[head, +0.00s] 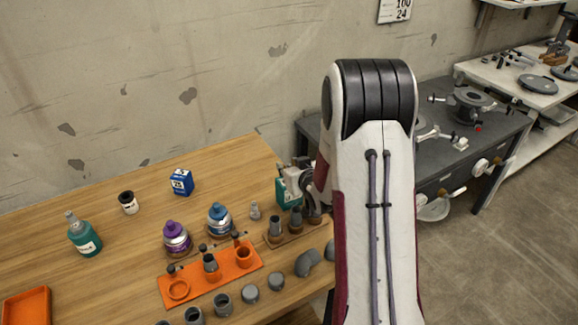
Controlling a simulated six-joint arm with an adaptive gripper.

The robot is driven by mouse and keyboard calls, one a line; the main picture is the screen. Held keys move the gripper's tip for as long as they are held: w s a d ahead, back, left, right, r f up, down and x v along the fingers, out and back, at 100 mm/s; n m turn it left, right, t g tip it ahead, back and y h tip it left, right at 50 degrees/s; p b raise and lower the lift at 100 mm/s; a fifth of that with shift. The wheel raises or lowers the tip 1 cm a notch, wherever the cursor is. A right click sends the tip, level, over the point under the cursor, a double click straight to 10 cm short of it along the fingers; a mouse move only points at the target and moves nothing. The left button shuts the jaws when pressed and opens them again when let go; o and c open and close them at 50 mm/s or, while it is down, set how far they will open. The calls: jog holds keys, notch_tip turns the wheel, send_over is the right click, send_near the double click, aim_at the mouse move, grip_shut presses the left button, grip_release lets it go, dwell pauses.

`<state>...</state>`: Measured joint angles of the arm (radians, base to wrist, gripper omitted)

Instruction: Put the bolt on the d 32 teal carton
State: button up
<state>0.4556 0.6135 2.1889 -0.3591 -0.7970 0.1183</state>
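A teal carton (282,197) stands near the right end of the wooden table, partly covered by my gripper and arm; no size marking is readable on it. My gripper (293,184) is at the carton's upper side, largely hidden behind my arm, so its fingers and anything between them do not show clearly. A small grey upright piece (254,210) stands on the table just left of the teal carton; it may be the bolt, but it is too small to tell.
A blue carton (181,183), a dark-topped cup (128,202), a teal bottle (84,238), a purple-capped jar (176,238) and a blue-capped jar (219,219) stand on the table. An orange rack (226,273) and several grey pipe fittings (250,294) lie in front. Clear wood lies at back left.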

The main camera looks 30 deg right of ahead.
jog(key=shift+r, duration=0.15)
jog(key=v, duration=1.2)
dwell(0.8)
jog(key=s+a+r+g, duration=0.4)
jog(key=s+a+r, duration=0.5)
jog(key=s+a+r+n+g+y, duration=0.1)
jog(key=s+a, duration=0.4)
jog(key=s, duration=0.4)
jog(key=s+a+r+g+y, duration=0.1)
jog(key=s+a+r+g, duration=0.1)
jog(key=s+a, duration=0.4)
jog(key=s, duration=0.3)
jog(key=shift+n, duration=0.4)
jog(key=shift+r, duration=0.1)
dwell(0.3)
